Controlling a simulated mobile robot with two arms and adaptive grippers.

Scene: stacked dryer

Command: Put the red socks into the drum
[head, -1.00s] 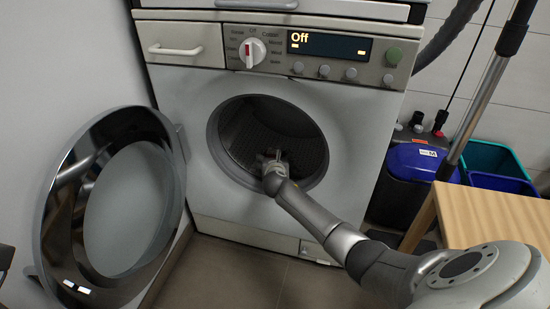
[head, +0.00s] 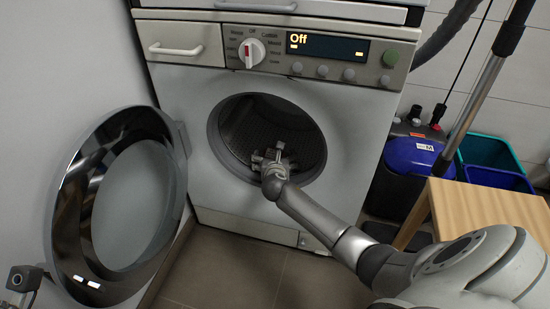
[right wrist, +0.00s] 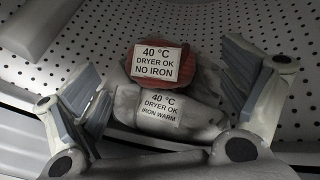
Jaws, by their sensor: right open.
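The red socks (right wrist: 190,73), a rolled red bundle with a white label reading "40 °C DRYER OK NO IRON", lie against the perforated drum wall in the right wrist view. A whitish bundle (right wrist: 190,125) labelled "IRON WARM" lies in front of them. My right gripper (head: 268,155) is open at the drum opening (head: 300,135); in the right wrist view its fingers (right wrist: 167,82) stand apart on either side of the bundles. No bundle can be made out in the head view. Part of my left gripper (head: 22,280) shows at the lower left; its jaws are unclear.
The round dryer door (head: 70,220) is swung wide open to the left. The display (head: 328,46) reads "Off". A wooden table (head: 485,208) stands at the right, near a blue-topped vacuum (head: 412,157) and a teal bin (head: 492,155). Floor is bare before the dryer.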

